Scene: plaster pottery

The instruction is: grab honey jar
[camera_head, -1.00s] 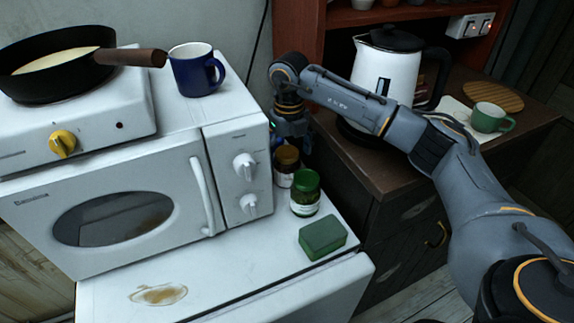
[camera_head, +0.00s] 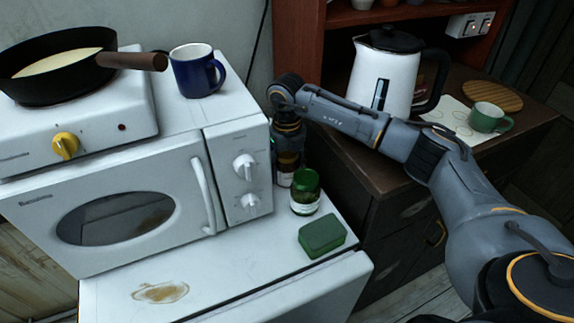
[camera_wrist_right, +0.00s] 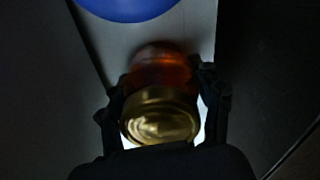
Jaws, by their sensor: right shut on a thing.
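The honey jar (camera_wrist_right: 160,112) is amber with a gold lid and fills the space between my right gripper's fingers (camera_wrist_right: 161,105) in the right wrist view. In the head view the honey jar (camera_head: 287,178) stands in the gap right of the microwave, its top covered by my right gripper (camera_head: 288,158). My right gripper points down and is shut on the jar, a finger on each side. I cannot tell whether the jar's base is off the surface. My left gripper is out of view.
A green-lidded jar (camera_head: 306,192) stands close to the honey jar, with a green sponge (camera_head: 322,236) in front. The microwave (camera_head: 120,205) borders on the left, the dark cabinet (camera_head: 340,180) on the right. A blue round thing (camera_wrist_right: 127,6) shows in the wrist view.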

